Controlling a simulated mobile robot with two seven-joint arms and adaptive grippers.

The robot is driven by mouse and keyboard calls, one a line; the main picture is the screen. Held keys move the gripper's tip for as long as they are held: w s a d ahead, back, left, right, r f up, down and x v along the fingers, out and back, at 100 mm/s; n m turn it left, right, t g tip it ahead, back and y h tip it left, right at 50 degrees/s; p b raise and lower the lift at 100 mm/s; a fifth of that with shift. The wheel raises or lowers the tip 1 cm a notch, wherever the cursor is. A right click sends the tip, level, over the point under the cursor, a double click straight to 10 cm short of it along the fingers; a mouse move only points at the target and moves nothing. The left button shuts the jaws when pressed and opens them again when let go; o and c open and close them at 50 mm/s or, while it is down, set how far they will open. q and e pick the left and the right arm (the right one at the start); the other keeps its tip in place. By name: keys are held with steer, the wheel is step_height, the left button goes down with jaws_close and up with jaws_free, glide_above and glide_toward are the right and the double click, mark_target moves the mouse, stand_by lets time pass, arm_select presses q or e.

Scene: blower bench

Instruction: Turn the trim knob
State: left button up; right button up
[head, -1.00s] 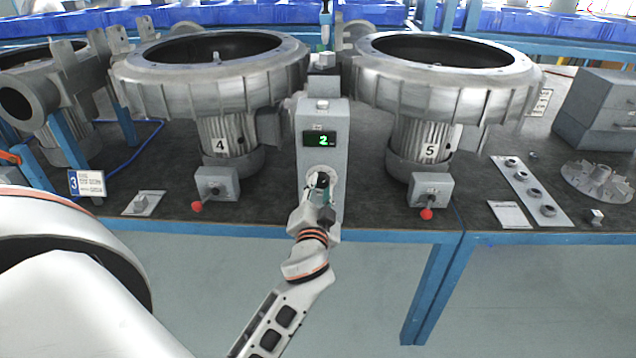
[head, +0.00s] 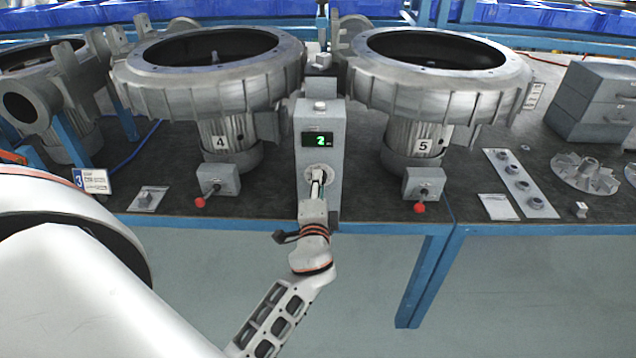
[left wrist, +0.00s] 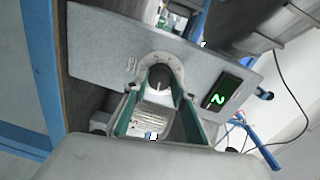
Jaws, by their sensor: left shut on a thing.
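The trim knob is on the front of a grey control box (head: 322,130) between blowers 4 and 5. In the left wrist view the dark trim knob (left wrist: 160,82) with a white pointer line sits in a pale dial ring. My left gripper (head: 316,184) reaches the knob from the front, and the head view mostly hides the knob behind it. In the left wrist view the two green-lined fingers of the left gripper (left wrist: 160,92) are on either side of the knob, shut on it. The green display (head: 320,140) on the box reads 2; it also shows in the left wrist view (left wrist: 221,92). My right gripper is not in view.
Blower 4 (head: 210,75) and blower 5 (head: 440,78) flank the box. Small switch boxes with red-tipped levers stand left (head: 218,180) and right (head: 424,184) of it. A plate with several round parts (head: 520,183) lies at the right. The bench's blue front edge runs below.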

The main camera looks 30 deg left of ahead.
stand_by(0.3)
arm_select(q)
steer(key=o, duration=1.1)
steer(key=shift+v, duration=3.75)
